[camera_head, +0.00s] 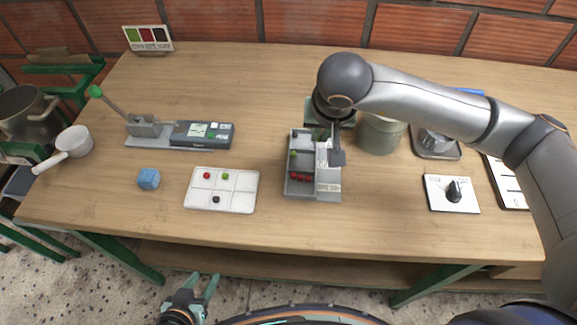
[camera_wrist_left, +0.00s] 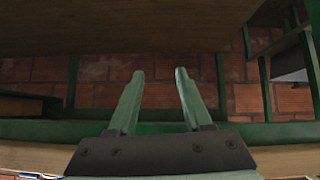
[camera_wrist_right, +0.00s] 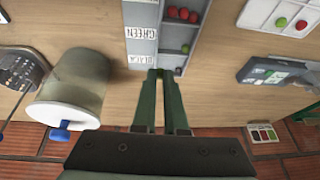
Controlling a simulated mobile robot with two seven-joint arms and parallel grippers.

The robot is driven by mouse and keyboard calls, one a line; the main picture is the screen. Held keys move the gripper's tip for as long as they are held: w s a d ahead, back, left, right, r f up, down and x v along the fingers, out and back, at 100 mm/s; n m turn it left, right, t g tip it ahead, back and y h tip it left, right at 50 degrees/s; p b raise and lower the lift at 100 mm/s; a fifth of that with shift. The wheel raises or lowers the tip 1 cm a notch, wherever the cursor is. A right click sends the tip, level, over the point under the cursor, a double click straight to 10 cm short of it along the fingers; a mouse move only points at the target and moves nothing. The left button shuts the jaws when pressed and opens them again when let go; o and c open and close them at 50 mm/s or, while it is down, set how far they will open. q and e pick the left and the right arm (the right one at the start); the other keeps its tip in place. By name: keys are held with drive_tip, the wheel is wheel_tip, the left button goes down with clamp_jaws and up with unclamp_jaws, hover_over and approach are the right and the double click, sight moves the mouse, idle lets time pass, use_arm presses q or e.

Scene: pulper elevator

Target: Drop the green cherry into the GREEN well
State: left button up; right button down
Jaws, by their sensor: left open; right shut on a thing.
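The grey sorting tray (camera_head: 328,187) stands mid-table. Its front well holds red cherries (camera_head: 300,177). The middle GREEN well holds a green cherry (camera_head: 293,155), which also shows in the right wrist view (camera_wrist_right: 185,48). The labels GREEN and BLACK (camera_wrist_right: 141,45) run along one side. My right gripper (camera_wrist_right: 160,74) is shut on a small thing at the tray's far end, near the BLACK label. That thing is mostly hidden between the fingertips, and I cannot tell its colour. My left gripper (camera_head: 203,278) is open and empty, before the table's front edge.
A white sectioned card (camera_head: 237,190) holds red, green and black cherries. A blue block (camera_head: 149,179), a lever device with a display (camera_head: 202,134) and a white scoop (camera_head: 72,142) are left. A grey-green canister (camera_head: 380,134) and a knob panel (camera_head: 452,194) are right. Bare wood surrounds the tray's front.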

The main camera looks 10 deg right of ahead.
drive_tip(key=b, duration=0.2)
hover_over(309, 160)
drive_tip(key=s, duration=0.2)
wheel_tip(309, 160, down, 5)
drive_tip(key=shift+s+f, duration=0.1)
drive_tip(key=shift+f+b, duration=0.3)
drive_tip(key=shift+f, duration=0.45)
drive_tip(key=c, duration=0.9)
unclamp_jaws()
